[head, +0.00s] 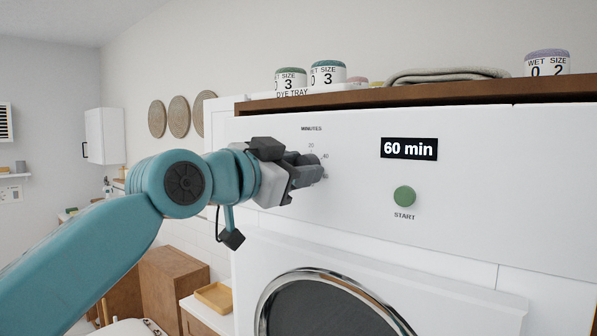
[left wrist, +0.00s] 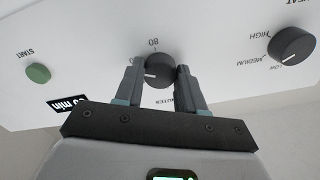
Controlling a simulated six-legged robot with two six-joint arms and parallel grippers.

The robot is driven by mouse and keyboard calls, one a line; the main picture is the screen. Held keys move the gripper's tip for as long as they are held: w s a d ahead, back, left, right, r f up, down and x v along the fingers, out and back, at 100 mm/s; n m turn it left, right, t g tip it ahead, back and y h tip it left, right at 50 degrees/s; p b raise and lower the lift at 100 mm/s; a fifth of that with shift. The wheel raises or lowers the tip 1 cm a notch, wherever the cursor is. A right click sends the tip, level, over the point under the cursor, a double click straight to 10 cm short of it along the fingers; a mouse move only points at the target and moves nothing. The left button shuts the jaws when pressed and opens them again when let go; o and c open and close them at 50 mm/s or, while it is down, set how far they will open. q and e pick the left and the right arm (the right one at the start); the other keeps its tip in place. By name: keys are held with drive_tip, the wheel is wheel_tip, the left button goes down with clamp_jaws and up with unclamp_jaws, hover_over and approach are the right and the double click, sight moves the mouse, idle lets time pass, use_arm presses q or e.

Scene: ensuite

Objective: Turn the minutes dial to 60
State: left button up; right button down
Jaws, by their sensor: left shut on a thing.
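The minutes dial (left wrist: 158,72) is a dark round knob with a white pointer mark on the white machine's front panel. In the left wrist view it sits between the two fingers of my left gripper (left wrist: 160,84), which is shut on it. In the head view my left gripper (head: 305,172) covers most of the dial, below the MINUTES label (head: 311,128). The display (head: 409,149) reads "60 min". In the left wrist view the pointer mark points left, toward a number partly hidden by a finger. My right gripper is not in view.
A green START button (head: 404,196) is right of the dial, below the display. A heat dial (left wrist: 291,46) is on the same panel. The machine's round door (head: 330,305) is below. Jars (head: 328,73) and a folded cloth (head: 445,75) sit on the wooden top.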

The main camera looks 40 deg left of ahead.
use_arm(q)
drive_tip(key=shift+f+m, duration=0.1)
drive_tip(key=shift+m, duration=0.6)
drive_tip(key=o, duration=1)
drive_tip(key=shift+s, duration=0.15)
drive_tip(key=shift+o, duration=0.2)
drive_tip(key=s+a+b, duration=0.1)
drive_tip(key=s+b, duration=0.1)
drive_tip(key=s, duration=1.4)
drive_tip(key=shift+s+b, duration=0.2)
drive_tip(key=shift+b, duration=0.1)
drive_tip(key=shift+a, duration=0.1)
